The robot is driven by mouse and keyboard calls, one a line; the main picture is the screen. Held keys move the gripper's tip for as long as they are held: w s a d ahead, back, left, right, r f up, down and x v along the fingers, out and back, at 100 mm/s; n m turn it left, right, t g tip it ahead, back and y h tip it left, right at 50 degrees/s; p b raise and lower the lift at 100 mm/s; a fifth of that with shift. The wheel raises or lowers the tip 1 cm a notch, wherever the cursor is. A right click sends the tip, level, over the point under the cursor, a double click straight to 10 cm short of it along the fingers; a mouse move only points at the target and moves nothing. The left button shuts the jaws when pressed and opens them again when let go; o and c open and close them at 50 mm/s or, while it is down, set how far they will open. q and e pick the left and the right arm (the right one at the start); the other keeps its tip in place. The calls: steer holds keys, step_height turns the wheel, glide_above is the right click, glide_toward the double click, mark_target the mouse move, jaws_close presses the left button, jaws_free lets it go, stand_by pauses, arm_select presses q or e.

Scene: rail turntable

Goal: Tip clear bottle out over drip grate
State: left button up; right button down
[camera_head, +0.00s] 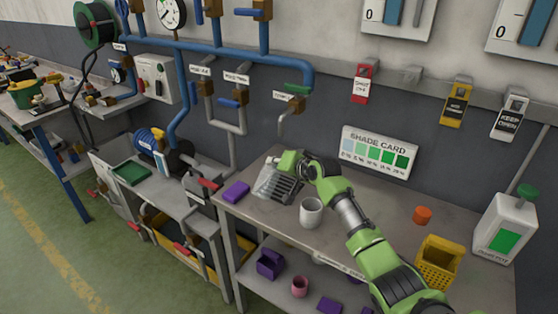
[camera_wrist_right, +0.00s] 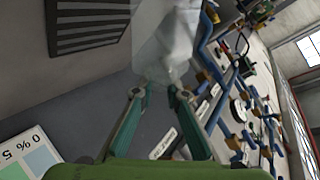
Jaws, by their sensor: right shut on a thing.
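The clear bottle (camera_head: 267,181) is a faint, see-through shape above the left part of the bench, beside the drip grate. It also shows in the right wrist view (camera_wrist_right: 165,38), between and beyond the fingertips. My right gripper (camera_head: 291,168) is shut on it; in the right wrist view its two fingers (camera_wrist_right: 160,90) are on either side of it. The bottle's exact tilt and any contents are hard to make out. The dark slotted drip grate (camera_head: 286,188) lies on the bench close to the bottle, and in the right wrist view (camera_wrist_right: 90,22) at upper left. My left gripper is not in view.
A pale grey cup (camera_head: 311,212) stands right of the grate, near my arm. A purple block (camera_head: 236,191) lies at the bench's left end. An orange cap (camera_head: 422,215), a yellow basket (camera_head: 438,262) and a white jug (camera_head: 505,228) stand at right. Pipes (camera_head: 283,124) hang above.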

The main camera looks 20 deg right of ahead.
mark_target(264, 167)
steer(key=s+a, duration=0.1)
steer(key=s+a+n+t+b, duration=0.1)
steer(key=s+a+n+t+h, duration=0.1)
steer(key=a, duration=0.1)
steer(key=shift+r, duration=0.35)
steer(key=s+a+n+t+b, duration=0.1)
steer(key=a+b, duration=0.1)
steer(key=s+a+n+t+h+b, duration=0.1)
steer(key=s+a+n+t+b, duration=0.1)
steer(key=b, duration=0.1)
steer(key=shift+s+a+n, duration=0.15)
steer(key=shift+s+n, duration=0.05)
steer(key=shift+n, duration=0.1)
arm_select(q)
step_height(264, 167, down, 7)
steer(key=b, duration=0.1)
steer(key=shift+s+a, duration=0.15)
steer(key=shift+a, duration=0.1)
arm_select(e)
steer(key=shift+s+a+r+n+t, duration=0.4)
steer(key=shift+s+a+r+n, duration=0.05)
steer(key=shift+a+r+n, duration=0.1)
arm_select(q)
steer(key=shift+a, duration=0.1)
arm_select(e)
steer(key=shift+a+f, duration=0.1)
